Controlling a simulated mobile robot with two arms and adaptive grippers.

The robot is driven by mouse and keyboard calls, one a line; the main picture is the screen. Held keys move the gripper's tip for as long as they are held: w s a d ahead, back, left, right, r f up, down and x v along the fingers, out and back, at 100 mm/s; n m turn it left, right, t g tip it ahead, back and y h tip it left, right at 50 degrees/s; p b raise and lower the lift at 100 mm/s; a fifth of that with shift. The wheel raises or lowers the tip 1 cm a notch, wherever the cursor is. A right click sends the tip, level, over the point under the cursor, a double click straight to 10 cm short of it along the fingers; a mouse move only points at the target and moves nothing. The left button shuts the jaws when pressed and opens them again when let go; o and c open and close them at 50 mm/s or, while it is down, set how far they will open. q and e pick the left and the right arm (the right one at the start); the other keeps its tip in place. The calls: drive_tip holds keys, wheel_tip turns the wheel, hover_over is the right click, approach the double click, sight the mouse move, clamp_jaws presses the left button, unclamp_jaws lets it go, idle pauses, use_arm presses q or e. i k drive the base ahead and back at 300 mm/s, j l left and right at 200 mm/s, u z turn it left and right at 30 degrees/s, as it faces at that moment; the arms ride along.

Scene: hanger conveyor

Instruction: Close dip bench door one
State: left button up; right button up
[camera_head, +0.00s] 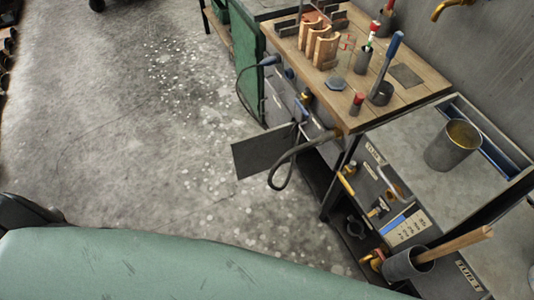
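A wood-topped bench (420,78) stands at the upper right. A green door panel (246,62) stands out from its left end, swung open toward the floor. A dark grey flat panel (263,151) juts out from the bench front below the top, also standing open like a small door. I cannot tell which one is door one. A dark hose (277,170) curves in front of the grey panel's right edge and hides part of the front. Neither of my grippers shows in this view.
A lower grey bench with a metal cup (452,146) is at the right. A wooden-handled tool stands in a dark cup (408,264) at lower right. Copper-coloured blocks (320,45) and hand tools sit on the wood top. The concrete floor (130,130) left of the doors is clear.

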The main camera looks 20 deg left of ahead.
sight(255, 155)
drive_tip(key=j+z, duration=0.15)
drive_tip(key=z, duration=0.25)
drive_tip(key=i+j+z, duration=0.1)
drive_tip(key=z, duration=0.3)
drive_tip(key=j+z, duration=0.5)
drive_tip(key=z, duration=0.35)
drive_tip(key=j+z, duration=0.15)
drive_tip(key=j, duration=0.25)
drive_tip(key=k+j+z, duration=0.1)
drive_tip(key=j, duration=0.3)
drive_tip(key=k+j+z, duration=0.15)
drive_tip(key=j, duration=0.25)
drive_tip(key=k+j+z, duration=0.1)
drive_tip(key=j, duration=0.25)
drive_tip(key=k+j+z, duration=0.15)
drive_tip(key=j, duration=0.25)
drive_tip(key=k+j+z, duration=0.15)
drive_tip(key=j, duration=0.2)
drive_tip(key=k+j+z, duration=0.1)
drive_tip(key=k+j, duration=0.2)
drive_tip(key=j, duration=0.2)
drive_tip(key=k+j, duration=0.25)
drive_tip(key=j, duration=0.15)
drive_tip(key=k+j, duration=0.2)
drive_tip(key=j, duration=0.2)
drive_tip(key=k+j, duration=0.2)
drive_tip(key=j, duration=0.15)
